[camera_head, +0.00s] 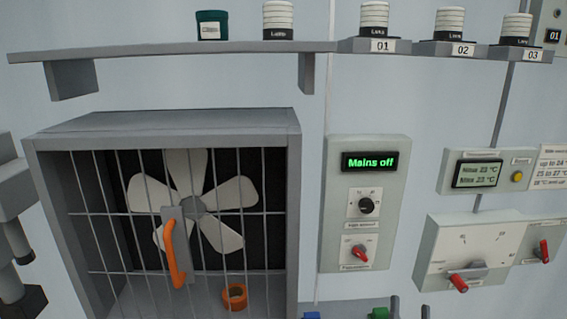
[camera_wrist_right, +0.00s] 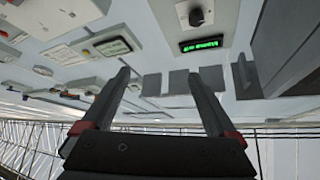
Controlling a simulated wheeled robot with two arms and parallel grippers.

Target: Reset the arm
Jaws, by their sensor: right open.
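My right gripper shows in the right wrist view (camera_wrist_right: 159,78), with its two fingers apart and nothing between them. In the head view only its dark fingertips (camera_head: 410,308) rise at the bottom edge, below the control panel and apart from it. The control panel (camera_head: 337,225) has a green-lit "Mains off" display (camera_head: 370,162), a black knob (camera_head: 366,206) and a red-handled switch (camera_head: 360,252). The display also shows upside down in the right wrist view (camera_wrist_right: 201,45).
A caged fan box (camera_head: 165,122) with an orange handle (camera_head: 175,252) and an orange ring (camera_head: 235,296) stands at left. A shelf (camera_head: 170,50) runs above. A switch box (camera_head: 470,250) and thermometer display (camera_head: 478,173) are at right. Blue (camera_head: 311,315) and green (camera_head: 380,313) tops show below.

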